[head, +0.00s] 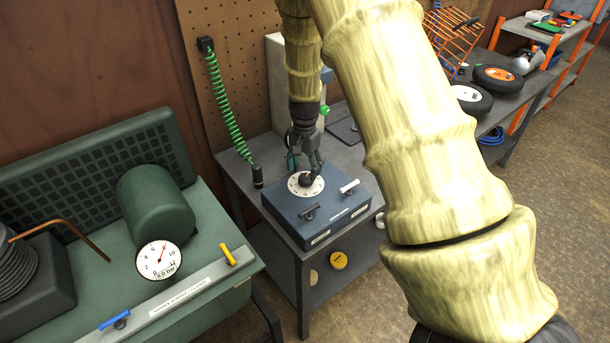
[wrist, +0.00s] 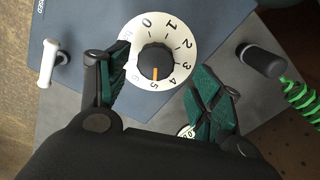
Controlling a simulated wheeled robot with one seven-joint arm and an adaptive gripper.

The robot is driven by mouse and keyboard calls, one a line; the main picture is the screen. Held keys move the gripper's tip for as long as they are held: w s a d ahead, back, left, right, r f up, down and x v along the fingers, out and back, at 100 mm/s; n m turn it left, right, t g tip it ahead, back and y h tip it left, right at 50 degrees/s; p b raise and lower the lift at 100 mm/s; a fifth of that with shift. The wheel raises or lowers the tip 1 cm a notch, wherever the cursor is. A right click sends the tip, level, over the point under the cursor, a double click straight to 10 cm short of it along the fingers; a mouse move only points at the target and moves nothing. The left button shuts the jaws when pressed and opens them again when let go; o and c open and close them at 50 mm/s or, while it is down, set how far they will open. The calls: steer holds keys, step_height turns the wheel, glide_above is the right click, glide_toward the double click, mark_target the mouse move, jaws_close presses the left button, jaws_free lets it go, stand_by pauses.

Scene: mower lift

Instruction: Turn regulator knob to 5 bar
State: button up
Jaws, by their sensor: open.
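The regulator knob (wrist: 154,60) is black and round, at the centre of a white numbered dial (wrist: 183,45). Its orange pointer points at or very near the 5. In the head view the dial (head: 318,186) lies on top of a blue box (head: 335,213). My gripper (wrist: 160,78) is open, its green-padded fingers to either side of the knob, with gaps visible. In the head view my gripper (head: 306,168) is just above the knob. A round gauge (head: 159,260) has a red needle pointing up and slightly right; its printed value is too small to read surely.
A white lever (head: 349,186) and a black lever (head: 309,212) stand on the box. A green coiled hose (head: 225,105) with a black end (head: 257,176) hangs left of the box. A green bench unit (head: 205,240) stands at left. Wheels (head: 498,78) lie on the right bench.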

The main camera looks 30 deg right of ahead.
mark_target(306, 178)
step_height(306, 178, up, 8)
steer(key=shift+s+d, duration=0.15)
steer(key=shift+s, duration=0.25)
steer(key=shift+f, duration=0.1)
